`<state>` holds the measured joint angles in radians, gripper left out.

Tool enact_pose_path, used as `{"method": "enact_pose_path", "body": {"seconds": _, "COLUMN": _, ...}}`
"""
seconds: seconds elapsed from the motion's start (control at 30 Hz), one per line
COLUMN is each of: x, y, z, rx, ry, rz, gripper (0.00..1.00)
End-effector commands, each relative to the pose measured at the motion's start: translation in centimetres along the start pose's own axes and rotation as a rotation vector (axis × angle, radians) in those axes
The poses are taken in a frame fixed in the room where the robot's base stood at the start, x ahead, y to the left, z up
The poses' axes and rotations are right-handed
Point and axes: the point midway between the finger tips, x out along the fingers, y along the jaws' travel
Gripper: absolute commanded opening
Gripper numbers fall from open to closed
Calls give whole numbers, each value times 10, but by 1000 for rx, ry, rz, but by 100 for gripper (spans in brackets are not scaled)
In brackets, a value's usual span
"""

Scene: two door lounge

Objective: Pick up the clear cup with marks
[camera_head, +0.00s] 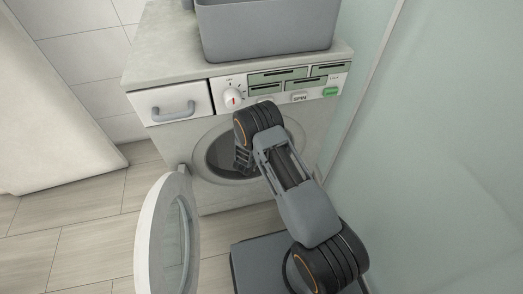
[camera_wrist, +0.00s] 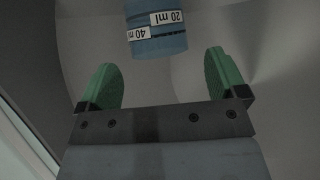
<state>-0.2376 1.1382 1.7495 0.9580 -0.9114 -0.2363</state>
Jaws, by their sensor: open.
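The cup with marks (camera_wrist: 162,47) shows in the wrist view at the top centre, cut off by the picture's edge. It looks blue and carries white labels reading "20 ml" and "40 ml", which appear upside down. It lies beyond my gripper's fingertips, roughly in line with the gap between them, and apart from them. My gripper (camera_wrist: 162,75) is open and empty, with green pads on both fingers. In the head view my gripper (camera_head: 243,160) is at the round opening of the washing machine (camera_head: 205,190); the cup is not visible there.
The washing machine's round door (camera_head: 165,240) stands open at the left of the opening. A grey bin (camera_head: 265,30) sits on the machine's top. A pale glass-like panel (camera_head: 440,150) stands close on the right. The tiled floor (camera_head: 85,245) is clear at the left.

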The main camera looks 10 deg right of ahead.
Motion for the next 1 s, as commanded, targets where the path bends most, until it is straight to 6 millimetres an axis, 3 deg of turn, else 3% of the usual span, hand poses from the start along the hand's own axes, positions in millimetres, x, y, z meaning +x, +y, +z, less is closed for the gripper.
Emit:
{"method": "enact_pose_path", "body": {"seconds": 0.2, "x": 24, "y": 0, "z": 2, "rx": 0, "ry": 0, "rz": -1, "gripper": 91}}
{"method": "enact_pose_path", "body": {"seconds": 0.5, "x": 27, "y": 0, "z": 1, "rx": -1, "ry": -1, "rz": -1, "gripper": 91}}
{"method": "enact_pose_path", "body": {"seconds": 1.0, "x": 26, "y": 0, "z": 1, "rx": -1, "ry": -1, "rz": -1, "gripper": 44}}
